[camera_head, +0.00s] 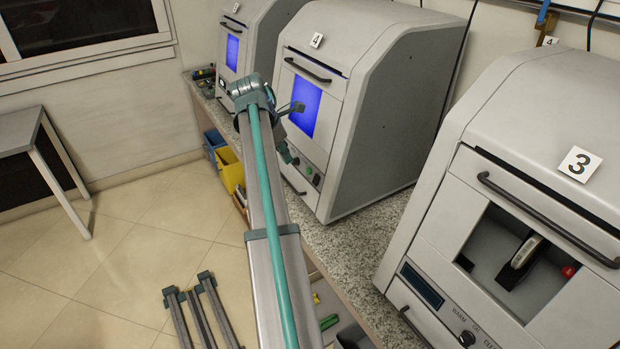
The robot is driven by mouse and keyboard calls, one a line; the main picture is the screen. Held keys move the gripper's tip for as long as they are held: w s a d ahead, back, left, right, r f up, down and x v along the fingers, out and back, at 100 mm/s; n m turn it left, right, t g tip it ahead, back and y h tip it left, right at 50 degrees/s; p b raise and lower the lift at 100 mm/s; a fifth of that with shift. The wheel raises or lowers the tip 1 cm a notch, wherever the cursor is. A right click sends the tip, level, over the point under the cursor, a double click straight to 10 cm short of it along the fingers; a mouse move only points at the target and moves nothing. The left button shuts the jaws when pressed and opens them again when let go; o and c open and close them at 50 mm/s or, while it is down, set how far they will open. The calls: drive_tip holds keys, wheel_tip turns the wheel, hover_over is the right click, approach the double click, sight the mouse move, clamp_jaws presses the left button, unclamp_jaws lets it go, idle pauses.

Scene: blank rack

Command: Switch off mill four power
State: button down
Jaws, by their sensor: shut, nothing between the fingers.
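Mill four (395,90) is a grey cabinet on the granite counter, with a small "4" label (316,40) on top. Its front has a dark handle (308,70) and a lit blue screen (305,116). Below the screen, a small panel carries a greenish control (310,171) and a dark control (317,181); their exact shape and state are too small to tell. My gripper (294,160) is mostly hidden behind my arm.
Mill three (540,130) stands nearer on the right with an open window. Another mill (232,50) with a blue screen stands farther back. A yellow bin (230,170) and a blue bin (213,142) sit below the counter edge. The tiled floor (120,250) at left is mostly clear.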

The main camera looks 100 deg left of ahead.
sight(316, 180)
drive_tip(key=w+a+r+p+x, duration=0.1)
drive_tip(key=w+p+x, duration=0.1)
drive_tip(key=x, duration=1.1)
drive_tip(key=shift+a+p, duration=0.25)
drive_tip(key=shift+p, duration=0.55)
